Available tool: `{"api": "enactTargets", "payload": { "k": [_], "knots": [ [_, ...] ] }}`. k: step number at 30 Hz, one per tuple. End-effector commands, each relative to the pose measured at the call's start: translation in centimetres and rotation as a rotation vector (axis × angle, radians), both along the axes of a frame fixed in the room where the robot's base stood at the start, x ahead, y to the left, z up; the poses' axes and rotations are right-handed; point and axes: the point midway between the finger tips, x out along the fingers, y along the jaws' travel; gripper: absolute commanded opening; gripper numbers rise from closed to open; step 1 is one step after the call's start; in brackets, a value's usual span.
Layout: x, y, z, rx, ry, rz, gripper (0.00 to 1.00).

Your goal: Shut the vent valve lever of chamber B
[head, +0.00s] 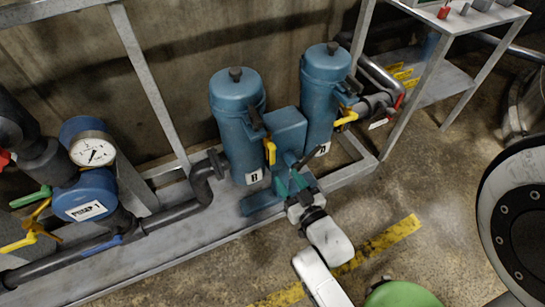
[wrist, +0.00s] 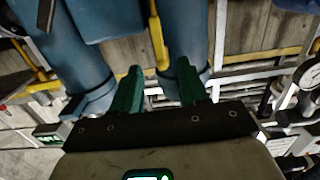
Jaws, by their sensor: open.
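Two blue cylindrical chambers stand side by side. The left one (head: 238,130) has a white label that seems to read B; the label on the right one (head: 325,95) is too small to read. A yellow lever (head: 270,152) hangs downward beside the left chamber. In the wrist view a yellow lever (wrist: 157,38), apparently the same one, runs lengthwise beyond my fingertips, between their lines. My gripper (head: 291,184) is open and empty, with teal fingers, low in front of the blue block between the chambers. It also shows in the wrist view (wrist: 160,78).
Another yellow lever (head: 346,118) sits at the right chamber. Black handles and pipes are close to both chambers. A pressure gauge (head: 92,151) with green and yellow handles stands at the left. A grey metal frame surrounds the chambers. A shelf (head: 440,82) stands at the right.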

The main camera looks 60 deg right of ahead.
Motion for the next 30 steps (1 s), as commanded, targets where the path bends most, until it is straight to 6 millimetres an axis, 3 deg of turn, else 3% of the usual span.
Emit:
{"api": "enactTargets", "payload": {
  "k": [8,21,30],
  "knots": [
    [0.6,-0.6,0.4,-0.031,-0.054,-0.013,0.44],
    [6.8,-4.9,0.4,-0.031,-0.051,-0.014,0.44],
    [8.6,-6.0,0.3,-0.031,-0.051,-0.013,0.44]
  ]
}}
